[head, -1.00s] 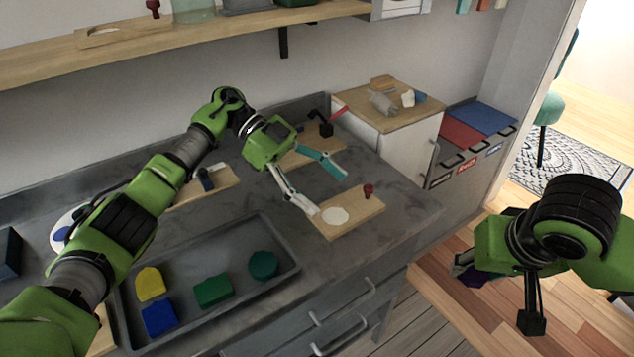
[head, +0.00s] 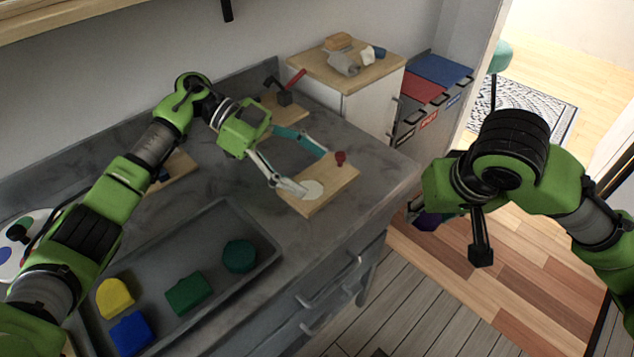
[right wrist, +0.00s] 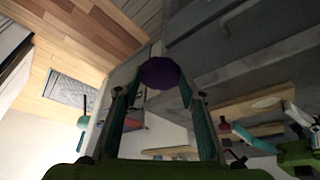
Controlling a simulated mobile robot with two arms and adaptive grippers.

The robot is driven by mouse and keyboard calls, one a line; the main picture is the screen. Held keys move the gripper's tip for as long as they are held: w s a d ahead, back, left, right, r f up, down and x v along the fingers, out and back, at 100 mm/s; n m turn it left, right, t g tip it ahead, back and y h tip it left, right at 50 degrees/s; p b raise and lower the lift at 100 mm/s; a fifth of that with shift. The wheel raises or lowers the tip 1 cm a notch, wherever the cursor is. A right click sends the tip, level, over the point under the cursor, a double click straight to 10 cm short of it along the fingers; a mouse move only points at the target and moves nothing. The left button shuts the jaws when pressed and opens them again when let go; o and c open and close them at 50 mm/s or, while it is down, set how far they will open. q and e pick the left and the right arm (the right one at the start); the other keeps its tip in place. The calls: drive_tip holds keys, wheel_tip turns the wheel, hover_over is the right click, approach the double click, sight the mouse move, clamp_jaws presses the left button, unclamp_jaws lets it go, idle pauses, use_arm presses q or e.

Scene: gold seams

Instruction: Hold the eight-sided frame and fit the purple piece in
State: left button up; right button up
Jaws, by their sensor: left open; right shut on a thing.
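The purple piece (head: 428,222) is held in my right gripper (head: 418,212), off the right end of the counter. In the right wrist view the purple piece (right wrist: 160,73) is a rounded shape between the fingertips. A wooden board (head: 335,182) with a pale recess (head: 314,189) and a red knob (head: 340,158) lies near the counter's front edge. It seems to be the frame, but I cannot make out eight sides. My left gripper (head: 313,170) is open at the board. One fingertip overlaps the recess, and the other is by the board's far side; contact is unclear.
A grey tray (head: 215,222) holds yellow, blue and green pieces at the front left. Behind the left gripper is a board with a black-and-red device (head: 284,97). A wood-topped cabinet (head: 370,75) stands beyond. The counter right of the board is clear.

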use_arm(q)
drive_tip(key=shift+s+d+f, duration=0.15)
drive_tip(key=shift+s+d, duration=0.15)
drive_tip(key=shift+d, duration=0.35)
use_arm(e)
drive_tip(key=shift+s+r, duration=0.1)
drive_tip(key=shift+r, duration=0.55)
use_arm(q)
drive_tip(key=shift+d+f+p, duration=0.25)
drive_tip(key=shift+f+p, duration=0.05)
drive_tip(key=shift+s, duration=0.1)
